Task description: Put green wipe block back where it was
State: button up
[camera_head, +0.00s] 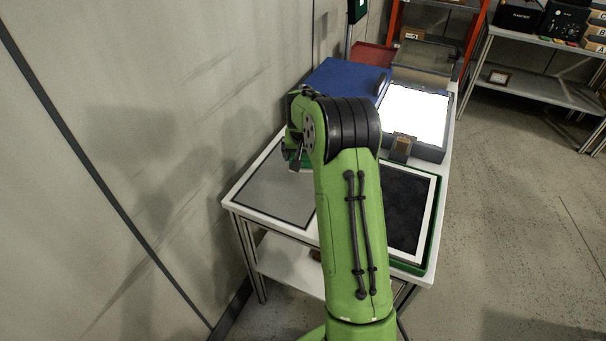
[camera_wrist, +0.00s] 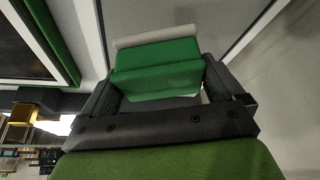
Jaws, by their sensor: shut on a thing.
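The green wipe block (camera_wrist: 157,68) has a pale strip along its far edge. In the wrist view it sits between the two dark fingers of my gripper (camera_wrist: 160,85), which is shut on it. A grey mat with a dark border (camera_wrist: 190,14) lies beyond the block in that view; I cannot tell whether the block touches it. In the head view my green arm hides most of the gripper, and only a little of the block (camera_head: 297,163) shows above the grey mat (camera_head: 275,188) on the left of the white table.
A dark panel in a white and green frame (camera_head: 433,205) lies right of my arm. Behind are a lit white panel (camera_head: 415,115), a small brown and black item (camera_head: 401,147), a blue panel (camera_head: 343,78) and a red tray (camera_head: 372,55). A wall runs along the left.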

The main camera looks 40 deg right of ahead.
aim_at(304, 167)
notch_tip(304, 167, down, 6)
jog(key=shift+r+b, duration=0.25)
jog(key=shift+b, duration=0.35)
jog(key=shift+f, duration=0.1)
jog(key=shift+f, duration=0.15)
jog(key=o, duration=0.6)
jog(key=shift+o, duration=0.2)
jog(key=shift+r, duration=0.45)
jog(key=p+v, duration=0.2)
jog(key=v, duration=1)
jog(key=s+a+r+n+t, duration=0.1)
jog(key=s+a+r+n, duration=0.2)
jog(key=s+a+r, duration=0.8)
jog(key=s+a+n+y, duration=0.1)
jog(key=s+a+n, duration=0.1)
jog(key=s+a, duration=0.3)
jog(key=s+a+f+n+t+y, duration=0.1)
jog(key=s+a, duration=0.4)
jog(key=s, duration=0.7)
jog(key=shift+s+a+f+n+y, duration=0.2)
jog(key=shift+n+y, duration=0.2)
jog(key=shift+n, duration=0.3)
